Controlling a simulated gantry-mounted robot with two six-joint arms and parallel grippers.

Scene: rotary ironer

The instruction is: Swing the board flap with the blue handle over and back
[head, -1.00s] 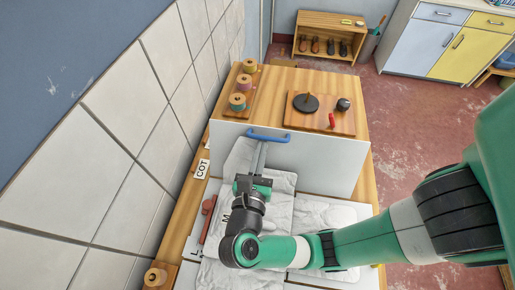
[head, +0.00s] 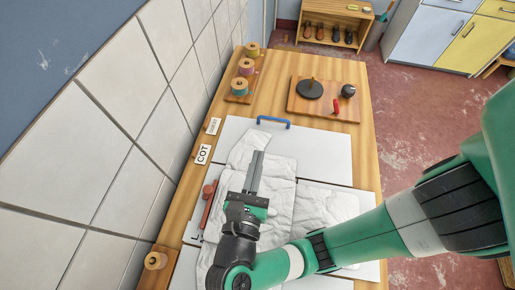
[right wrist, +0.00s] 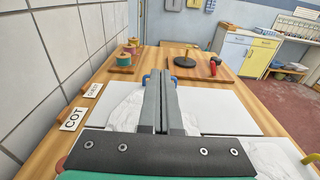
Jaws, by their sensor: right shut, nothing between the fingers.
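The white board flap (head: 325,150) lies flat on the wooden table in the head view, at the far end of the white board. Its blue handle (head: 273,121) is at its far edge, and in the right wrist view the handle (right wrist: 146,80) is partly hidden behind my fingers. A crumpled white cloth (head: 275,182) lies over part of the flap and the board nearer to me. My right gripper (head: 258,155) is shut and empty, above the cloth and short of the handle, pointing toward it. My left gripper is not in view.
A wooden board with a black disc (head: 310,89) and a red-handled item (head: 336,106) sits beyond the flap. Thread spools (head: 246,67) stand at the back left by the tiled wall. COT (head: 203,154) and GUEST labels line the left edge.

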